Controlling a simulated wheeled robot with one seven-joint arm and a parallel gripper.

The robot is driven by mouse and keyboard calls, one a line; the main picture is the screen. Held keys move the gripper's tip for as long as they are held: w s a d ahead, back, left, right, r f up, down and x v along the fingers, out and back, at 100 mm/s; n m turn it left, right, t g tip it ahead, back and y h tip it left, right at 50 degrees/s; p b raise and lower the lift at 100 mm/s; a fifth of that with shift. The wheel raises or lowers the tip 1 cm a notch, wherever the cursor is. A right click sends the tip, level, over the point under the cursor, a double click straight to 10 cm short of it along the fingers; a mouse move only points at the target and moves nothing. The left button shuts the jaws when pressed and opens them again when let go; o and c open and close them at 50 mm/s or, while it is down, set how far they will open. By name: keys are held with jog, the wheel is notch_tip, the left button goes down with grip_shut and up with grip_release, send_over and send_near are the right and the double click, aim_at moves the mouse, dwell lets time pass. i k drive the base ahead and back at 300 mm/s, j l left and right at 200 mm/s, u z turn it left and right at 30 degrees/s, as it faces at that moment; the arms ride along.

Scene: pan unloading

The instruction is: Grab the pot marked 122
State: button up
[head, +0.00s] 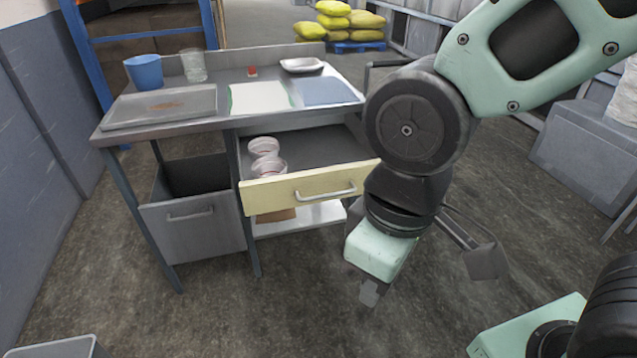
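Two round, pale pink-and-white pots, one behind the other (264,146) (269,166), sit at the left end of an open drawer (262,195) with a cream front. No number can be read on either, so I cannot tell which is marked 122. My gripper (370,293) hangs pointing down in front of the drawer, to the right of and below its handle, apart from the pots. Nothing shows held in it. Its fingers are small and seen at an angle, so their opening is unclear. My arm hides the area right of the drawer.
The metal workbench (190,123) carries a blue cup (144,72), a clear glass (194,66), a tray (160,108), a metal dish (301,65) and flat sheets. A grey bin (194,230) juts out under its left side. A shelf (300,220) lies below the drawer.

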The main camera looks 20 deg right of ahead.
aim_at(264, 146)
jog(key=i+j+z, duration=0.15)
jog(key=i+j, duration=0.35)
jog(key=i+j+z, duration=0.2)
jog(key=i+j, duration=0.3)
jog(key=i+j+z, duration=0.15)
jog(key=i+j, duration=0.3)
jog(key=j, duration=0.25)
